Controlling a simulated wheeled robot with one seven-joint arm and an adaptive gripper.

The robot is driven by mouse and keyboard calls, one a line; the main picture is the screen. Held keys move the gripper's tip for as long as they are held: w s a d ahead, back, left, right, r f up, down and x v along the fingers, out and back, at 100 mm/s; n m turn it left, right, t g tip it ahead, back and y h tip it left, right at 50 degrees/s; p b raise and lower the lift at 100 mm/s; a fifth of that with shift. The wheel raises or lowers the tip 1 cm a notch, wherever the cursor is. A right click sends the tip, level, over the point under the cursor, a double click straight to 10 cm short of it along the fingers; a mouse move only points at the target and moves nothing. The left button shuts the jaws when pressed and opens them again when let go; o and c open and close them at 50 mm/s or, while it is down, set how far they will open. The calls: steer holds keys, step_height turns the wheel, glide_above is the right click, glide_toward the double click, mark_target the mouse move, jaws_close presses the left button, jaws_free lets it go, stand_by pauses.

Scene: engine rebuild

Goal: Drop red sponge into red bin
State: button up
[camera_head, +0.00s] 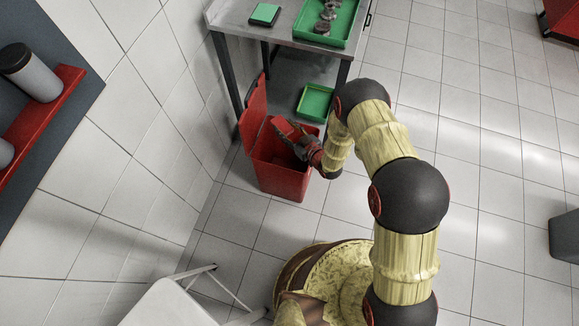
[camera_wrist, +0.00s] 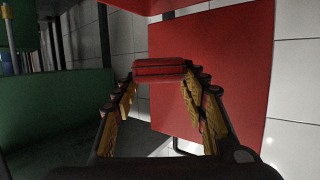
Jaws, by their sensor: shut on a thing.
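The red bin (camera_head: 282,180) stands on the floor by the wall, its red lid (camera_head: 254,108) raised at the back left. My gripper (camera_head: 292,134) is over the bin's opening. In the wrist view my gripper (camera_wrist: 160,78) is shut on the red sponge (camera_wrist: 160,67), held across between the two fingertips. The sponge (camera_head: 283,126) also shows at the fingertips in the head view, small and hard to tell from the bin. A large red panel (camera_wrist: 222,85), apparently the lid, fills the wrist view behind it. The bin's floor is hidden.
A metal table (camera_head: 282,32) stands behind the bin, with a green tray (camera_head: 345,25) of metal parts and a green-topped pad (camera_head: 264,14). A green tray (camera_head: 315,102) sits below it, close to the bin. A white folding chair (camera_head: 165,305) is at front left.

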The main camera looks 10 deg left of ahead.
steer(key=shift+f+b, duration=1.55)
steer(key=shift+f, duration=1.2)
steer(key=o, duration=1.1)
steer(key=shift+c, duration=0.2)
steer(key=shift+o, duration=0.2)
steer(key=v, duration=1.2)
